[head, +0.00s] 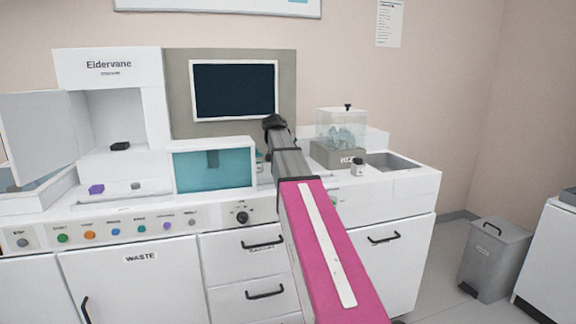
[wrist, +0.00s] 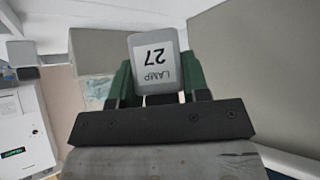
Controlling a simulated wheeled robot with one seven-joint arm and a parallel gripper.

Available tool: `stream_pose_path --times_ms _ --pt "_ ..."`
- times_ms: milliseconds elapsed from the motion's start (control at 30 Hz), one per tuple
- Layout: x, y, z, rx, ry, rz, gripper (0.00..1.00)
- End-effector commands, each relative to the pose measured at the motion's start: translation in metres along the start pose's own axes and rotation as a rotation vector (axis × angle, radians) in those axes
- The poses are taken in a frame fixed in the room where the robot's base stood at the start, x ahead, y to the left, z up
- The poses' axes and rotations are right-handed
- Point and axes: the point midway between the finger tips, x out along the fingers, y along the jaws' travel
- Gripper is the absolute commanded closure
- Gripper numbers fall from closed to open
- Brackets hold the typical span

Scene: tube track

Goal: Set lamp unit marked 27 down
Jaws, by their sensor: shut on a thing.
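The lamp unit marked 27 (wrist: 155,65) is a pale grey block with a white label reading "LAMP 27", upside down in the wrist view. My gripper (wrist: 158,88) is shut on it, with a green finger on each side. In the head view my pink and grey arm reaches forward over the counter, and its dark end (head: 274,123) is in front of the machine, right of the screen's lower edge. The lamp unit cannot be made out there; my arm may hide it. I cannot tell whether it touches a surface.
The Eidervane machine (head: 108,68) has an open door (head: 38,130) and a bay with a black block (head: 120,146). A purple block (head: 96,189) and a grey block (head: 136,185) lie before it. Right are a clear-topped box (head: 341,130), a small jar (head: 357,168) and a sink (head: 385,162).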

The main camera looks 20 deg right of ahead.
Motion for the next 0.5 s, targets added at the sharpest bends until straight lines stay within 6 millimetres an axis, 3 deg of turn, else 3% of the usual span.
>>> stream_pose_path --times_ms 500 --pt "0.041 0.0 0.042 0.0 0.0 -0.001 0.88"
